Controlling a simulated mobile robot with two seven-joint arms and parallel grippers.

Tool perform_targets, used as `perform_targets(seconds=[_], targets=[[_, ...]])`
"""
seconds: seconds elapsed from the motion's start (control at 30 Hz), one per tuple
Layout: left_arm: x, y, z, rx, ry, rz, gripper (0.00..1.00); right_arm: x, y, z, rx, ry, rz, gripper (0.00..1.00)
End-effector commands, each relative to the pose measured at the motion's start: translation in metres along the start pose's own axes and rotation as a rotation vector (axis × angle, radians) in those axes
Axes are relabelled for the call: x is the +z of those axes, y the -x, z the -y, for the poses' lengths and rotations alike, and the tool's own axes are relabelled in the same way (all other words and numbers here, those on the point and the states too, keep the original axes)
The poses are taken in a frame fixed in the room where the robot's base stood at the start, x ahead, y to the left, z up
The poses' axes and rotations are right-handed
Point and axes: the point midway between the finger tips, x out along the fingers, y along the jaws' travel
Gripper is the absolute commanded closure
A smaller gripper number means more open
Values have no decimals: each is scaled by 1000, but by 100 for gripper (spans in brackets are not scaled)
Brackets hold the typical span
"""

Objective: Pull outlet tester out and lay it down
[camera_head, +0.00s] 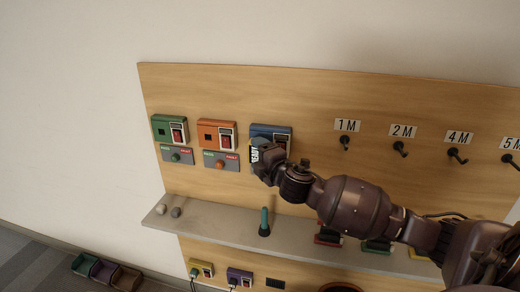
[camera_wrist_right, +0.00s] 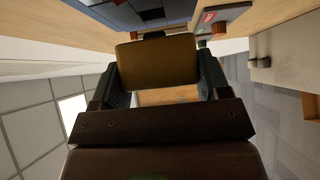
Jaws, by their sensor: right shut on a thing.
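The outlet tester (camera_wrist_right: 157,62) is a yellow-brown block in the right wrist view. My right gripper (camera_head: 264,153) is shut on it, with one dark finger on each side. In the head view a label reading READY (camera_head: 254,155) shows beside the gripper, which hides most of the tester. The blue outlet box (camera_head: 271,130) is on the wooden panel just behind the gripper. In the wrist view the tester's far end is close to the blue box (camera_wrist_right: 125,14); I cannot tell whether it is still plugged in. My left gripper is not in view.
A green box (camera_head: 169,126) and an orange box (camera_head: 216,130) are on the panel to the left. A grey shelf (camera_head: 205,213) runs below, with a green-handled tool (camera_head: 265,222) standing on it. Its stretch left of the tool is mostly clear. Labelled hooks (camera_head: 399,149) are at right.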

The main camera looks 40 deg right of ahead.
Motion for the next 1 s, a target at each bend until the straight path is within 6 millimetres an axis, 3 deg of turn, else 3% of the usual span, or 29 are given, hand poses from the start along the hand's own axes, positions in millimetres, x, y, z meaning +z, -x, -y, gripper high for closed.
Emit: perform_targets(seconds=[1.0], targets=[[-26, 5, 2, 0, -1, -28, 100, -25, 24, 0, 1, 0, 0, 68]])
